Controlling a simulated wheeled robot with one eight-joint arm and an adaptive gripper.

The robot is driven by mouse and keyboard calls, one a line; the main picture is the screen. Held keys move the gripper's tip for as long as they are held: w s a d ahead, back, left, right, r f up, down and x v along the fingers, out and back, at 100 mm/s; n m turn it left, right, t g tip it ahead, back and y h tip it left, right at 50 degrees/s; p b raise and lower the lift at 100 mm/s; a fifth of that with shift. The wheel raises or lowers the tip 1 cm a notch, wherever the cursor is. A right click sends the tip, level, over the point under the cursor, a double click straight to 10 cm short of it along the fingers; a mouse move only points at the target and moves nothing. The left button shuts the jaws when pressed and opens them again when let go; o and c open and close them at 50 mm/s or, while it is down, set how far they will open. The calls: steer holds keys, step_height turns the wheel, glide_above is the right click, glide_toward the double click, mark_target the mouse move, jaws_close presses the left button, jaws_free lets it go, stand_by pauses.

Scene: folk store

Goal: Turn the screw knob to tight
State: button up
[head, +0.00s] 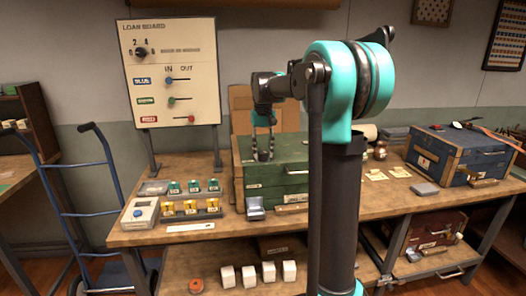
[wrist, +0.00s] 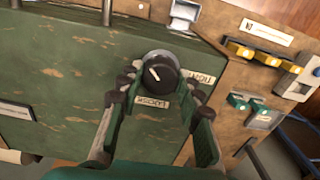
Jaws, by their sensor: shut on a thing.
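The screw knob (wrist: 162,66) is a round black knob with a white pointer mark, on top of the green chest (wrist: 70,75). In the wrist view the pointer mark lies toward the knob's left side. Two pale labels sit beside the knob, one below it (wrist: 152,103) and one to its right (wrist: 202,77); their words are too small and turned to read surely. My gripper (wrist: 163,92) is shut on the knob, with one finger on either side. In the head view my gripper (head: 263,143) points straight down onto the chest top, and the knob is small there.
The green chest stands on a wooden workbench (head: 130,238). A loan board (head: 172,70) rises behind at left. Green and yellow blocks stand in trays left of the chest. A blue chest (head: 460,157) stands at the right.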

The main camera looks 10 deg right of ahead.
steer(key=m, duration=2.1)
steer(key=shift+m, duration=0.4)
steer(key=m, duration=0.5)
steer(key=shift+m, duration=0.3)
steer(key=o, duration=1.2)
steer(key=shift+c, duration=0.2)
